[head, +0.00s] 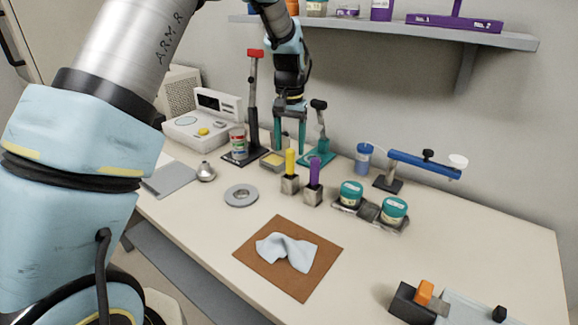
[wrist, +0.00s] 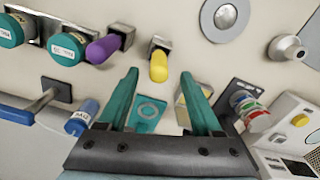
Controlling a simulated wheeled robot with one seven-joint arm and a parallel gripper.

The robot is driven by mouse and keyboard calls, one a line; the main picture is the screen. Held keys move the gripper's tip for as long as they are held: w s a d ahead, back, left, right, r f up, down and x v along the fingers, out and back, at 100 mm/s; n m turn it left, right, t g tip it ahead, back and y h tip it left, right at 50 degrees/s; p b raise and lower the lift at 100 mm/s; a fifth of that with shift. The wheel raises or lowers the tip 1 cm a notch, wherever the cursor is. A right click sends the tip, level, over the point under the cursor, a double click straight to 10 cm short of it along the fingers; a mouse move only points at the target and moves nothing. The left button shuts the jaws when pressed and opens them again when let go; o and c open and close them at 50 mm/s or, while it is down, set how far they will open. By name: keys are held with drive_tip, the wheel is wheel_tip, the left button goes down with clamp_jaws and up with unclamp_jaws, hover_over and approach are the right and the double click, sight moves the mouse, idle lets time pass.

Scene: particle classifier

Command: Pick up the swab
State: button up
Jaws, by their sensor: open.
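No thing here is plainly labelled as the swab. A yellow handle (head: 290,161) and a purple handle (head: 314,171) stand upright in small metal blocks on the bench; a crumpled pale-blue cloth (head: 286,251) lies on a brown mat (head: 310,269). My gripper (head: 289,147) is open and empty, pointing down behind the yellow handle. In the wrist view, the yellow handle (wrist: 158,66) shows between and beyond the fingertips (wrist: 159,77), apart from both. The purple handle (wrist: 103,48) is outside the fingers, to the left.
Close around my gripper are a red-topped stand (head: 253,95), a teal stand (head: 319,130) and a striped can (head: 238,140). Two teal-lidded jars (head: 351,188) (head: 394,206) and a blue-armed stand (head: 425,165) are to the right. A shelf (head: 400,33) hangs above. The bench front is mostly clear.

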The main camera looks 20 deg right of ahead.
sight(290, 160)
drive_tip(key=shift+s+f+p, duration=0.1)
drive_tip(key=shift+f+p, duration=1.15)
drive_tip(key=shift+f, duration=1.55)
clamp_jaws()
